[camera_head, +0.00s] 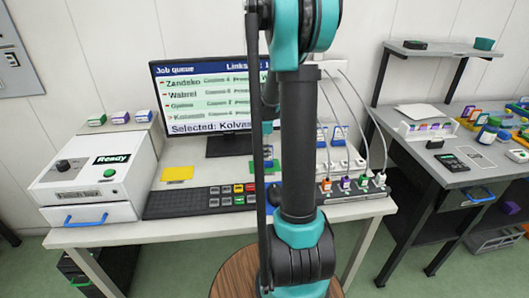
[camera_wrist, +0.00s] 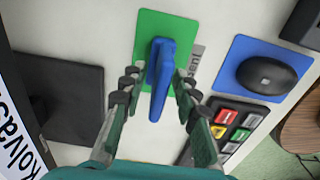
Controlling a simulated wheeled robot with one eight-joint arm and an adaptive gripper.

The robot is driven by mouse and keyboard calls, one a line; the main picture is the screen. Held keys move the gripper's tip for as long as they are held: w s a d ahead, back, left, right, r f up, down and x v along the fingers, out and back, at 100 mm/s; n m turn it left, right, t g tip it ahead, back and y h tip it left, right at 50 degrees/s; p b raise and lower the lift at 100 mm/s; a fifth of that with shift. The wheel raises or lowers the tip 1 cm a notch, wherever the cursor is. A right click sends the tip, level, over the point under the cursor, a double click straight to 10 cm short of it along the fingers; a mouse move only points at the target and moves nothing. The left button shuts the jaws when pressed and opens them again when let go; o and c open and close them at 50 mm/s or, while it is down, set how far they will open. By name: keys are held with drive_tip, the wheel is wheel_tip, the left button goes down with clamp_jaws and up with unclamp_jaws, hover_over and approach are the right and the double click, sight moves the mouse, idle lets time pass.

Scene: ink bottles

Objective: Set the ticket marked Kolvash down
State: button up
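In the wrist view, a blue upright piece (camera_wrist: 157,88), seen from above, stands on a green mat (camera_wrist: 150,22). It looks like a ticket, but no name on it can be read from this angle. My gripper (camera_wrist: 161,78) is open around it, one finger on each side, with a visible gap on both sides. In the head view my arm hides most of this spot. Part of the green mat (camera_head: 276,168) shows beside it. The monitor (camera_head: 205,100) reads "Selected: Kolva…", the rest hidden by my arm.
A black mouse on a blue pad (camera_wrist: 234,72) and a keypad with coloured keys (camera_wrist: 232,122) lie right of the mat. A keyboard (camera_head: 180,203), a yellow pad (camera_head: 176,174) and blue cards (camera_head: 340,134) also stand on the desk. The monitor's base is close on the left.

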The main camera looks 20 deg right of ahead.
wheel_tip(320, 180, up, 12)
drive_tip(key=shift+s+a, duration=0.1)
drive_tip(key=s+a+f+m+t, duration=0.1)
drive_tip(key=s+a+f+m, duration=0.2)
drive_tip(key=s, duration=0.4)
drive_tip(key=s+a+f+m+t, duration=0.1)
drive_tip(key=s+a+f+m, duration=0.2)
drive_tip(key=s+f+m, duration=0.2)
drive_tip(key=s+a+f+m+t, duration=0.2)
drive_tip(key=s+a+f+m, duration=0.2)
drive_tip(key=s+m, duration=0.3)
drive_tip(key=shift+s+f+m, duration=0.2)
drive_tip(key=shift+s+f, duration=0.05)
drive_tip(key=shift+s, duration=0.5)
drive_tip(key=shift+s+f+m, duration=0.2)
drive_tip(key=shift+s+f, duration=0.05)
drive_tip(key=shift+s, duration=0.45)
